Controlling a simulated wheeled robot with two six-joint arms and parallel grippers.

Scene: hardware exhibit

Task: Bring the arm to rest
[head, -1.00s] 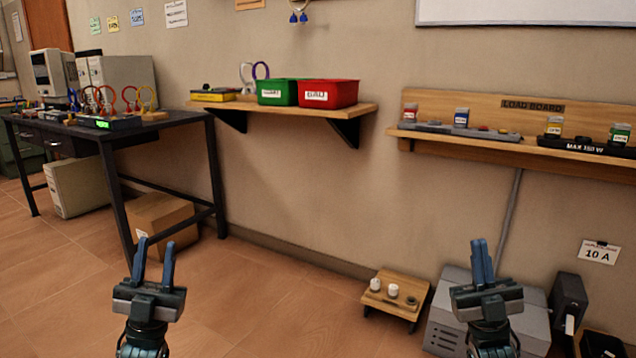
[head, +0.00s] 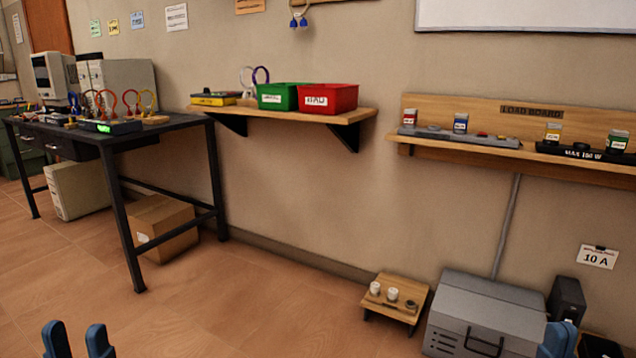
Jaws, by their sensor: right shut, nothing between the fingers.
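My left gripper (head: 76,334) shows only as two blue fingertips at the bottom left edge of the head view. They stand apart with floor visible between them, so it is open and empty. My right gripper (head: 558,337) shows at the bottom right edge, its blue fingertips close together in front of the grey metal box. It is shut with nothing held. The rest of both arms is below the picture.
A dark workbench (head: 180,121) stands at left with a cardboard box (head: 165,228) under it. A wall shelf (head: 350,112) holds a green bin (head: 277,97) and a red bin (head: 328,98). A small wooden stand (head: 398,300) and a grey metal box (head: 480,310) sit on the floor.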

